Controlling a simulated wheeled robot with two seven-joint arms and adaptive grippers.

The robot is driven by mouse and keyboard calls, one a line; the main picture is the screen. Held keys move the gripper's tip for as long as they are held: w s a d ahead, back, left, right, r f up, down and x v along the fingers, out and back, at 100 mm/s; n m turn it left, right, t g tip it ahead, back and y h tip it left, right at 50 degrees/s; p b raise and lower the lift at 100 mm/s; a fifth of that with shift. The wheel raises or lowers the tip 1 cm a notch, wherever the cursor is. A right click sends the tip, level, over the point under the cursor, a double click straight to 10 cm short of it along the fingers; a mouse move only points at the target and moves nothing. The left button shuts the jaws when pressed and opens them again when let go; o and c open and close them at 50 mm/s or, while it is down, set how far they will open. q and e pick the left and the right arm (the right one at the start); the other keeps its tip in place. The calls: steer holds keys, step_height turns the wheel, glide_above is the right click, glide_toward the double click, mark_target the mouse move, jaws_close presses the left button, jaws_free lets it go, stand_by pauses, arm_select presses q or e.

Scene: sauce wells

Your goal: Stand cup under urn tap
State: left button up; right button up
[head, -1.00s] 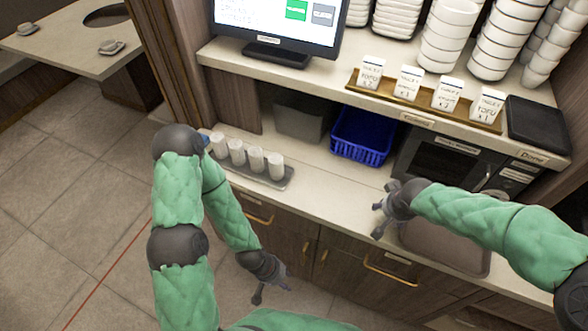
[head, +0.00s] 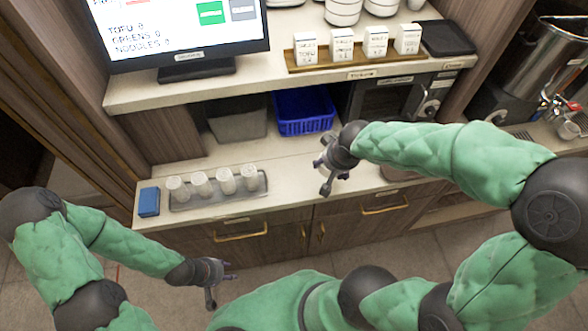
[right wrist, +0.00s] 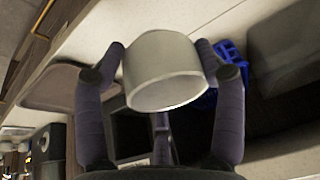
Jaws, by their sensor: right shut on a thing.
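A pale cup (right wrist: 162,72) sits between the fingers of my right gripper in the right wrist view, its rim facing the camera. My right gripper (head: 330,168) is shut on it above the counter; in the head view the cup is not clearly visible. The steel urn (head: 550,58) stands at the upper right of the head view, with its tap (head: 546,102) low on its front. My left gripper (head: 222,281) is open and empty, in front of the lower cabinets.
Several white cups stand in a grey tray (head: 218,200) beside a blue box (head: 149,202). A blue basket (head: 304,112) and an appliance (head: 395,100) sit under the shelf. A small grey vessel (head: 568,130) is near the urn's tap. The front counter is partly clear.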

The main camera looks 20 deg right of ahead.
steer(key=w+a+f+b, duration=0.1)
steer(key=w+a+f, duration=0.1)
steer(key=w, duration=0.1)
steer(key=w+a+f+b, duration=0.1)
steer(key=w+a+f, duration=0.1)
steer(key=w+f, duration=0.1)
steer(key=w+a+f+b, duration=0.1)
steer(key=w+a+f, duration=0.2)
steer(key=shift+w+f, duration=0.1)
steer(key=shift+w, duration=0.2)
steer(key=shift+w+a+f+b, duration=0.2)
steer(key=shift+w+f+b, duration=0.1)
steer(key=shift+w+f, duration=0.05)
steer(key=shift+w+a+f, duration=0.1)
steer(key=shift+a+f, duration=0.05)
steer(key=shift+f, duration=0.15)
steer(key=shift+w+a+f+b, duration=0.15)
steer(key=shift+f+b, duration=0.55)
steer(key=shift+f, duration=0.95)
